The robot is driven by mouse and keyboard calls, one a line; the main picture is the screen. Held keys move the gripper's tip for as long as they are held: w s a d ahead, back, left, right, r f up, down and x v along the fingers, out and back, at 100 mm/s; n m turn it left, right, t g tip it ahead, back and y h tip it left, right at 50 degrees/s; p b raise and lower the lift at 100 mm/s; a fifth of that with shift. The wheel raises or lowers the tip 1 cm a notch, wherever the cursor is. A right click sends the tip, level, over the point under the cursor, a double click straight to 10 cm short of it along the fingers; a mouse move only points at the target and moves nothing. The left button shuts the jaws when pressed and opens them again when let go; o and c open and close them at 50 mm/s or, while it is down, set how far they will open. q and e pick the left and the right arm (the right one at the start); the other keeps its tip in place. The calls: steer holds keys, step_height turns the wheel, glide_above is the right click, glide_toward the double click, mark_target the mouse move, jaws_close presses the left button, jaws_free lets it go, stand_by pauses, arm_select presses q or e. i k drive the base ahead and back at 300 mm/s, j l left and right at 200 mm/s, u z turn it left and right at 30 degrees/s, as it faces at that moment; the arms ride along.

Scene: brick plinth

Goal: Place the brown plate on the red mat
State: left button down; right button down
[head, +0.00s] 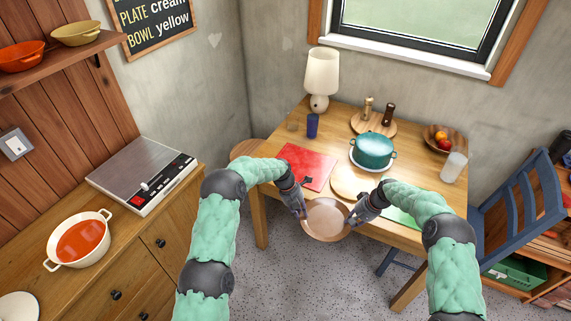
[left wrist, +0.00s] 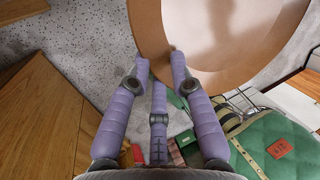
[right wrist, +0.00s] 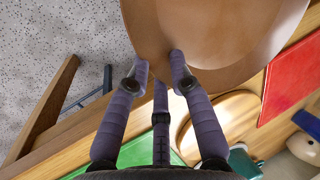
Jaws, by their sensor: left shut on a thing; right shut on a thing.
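The brown plate (head: 326,217) is held between my two grippers in front of the table's near edge, with grey floor below it. My left gripper (head: 303,212) is shut on its left rim. The plate fills the top of the left wrist view (left wrist: 225,35), its rim between the fingers (left wrist: 160,65). My right gripper (head: 351,217) is shut on its right rim, as the right wrist view shows at the plate (right wrist: 215,30) and fingers (right wrist: 160,65). The red mat (head: 308,165) lies on the left of the table, behind the left gripper, which hides part of its near edge.
The wooden table (head: 335,118) holds a round board (head: 349,183) right of the mat, a teal pot (head: 373,150), a blue cup (head: 312,126), a white lamp (head: 321,75), a white cup (head: 454,167) and a fruit plate (head: 433,131). A green mat (head: 397,216) lies near the right arm. A blue chair (head: 515,200) stands right.

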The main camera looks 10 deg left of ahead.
mark_target(302, 165)
steer(key=i+j, duration=0.6)
steer(key=j, duration=0.15)
steer(key=i, duration=0.4)
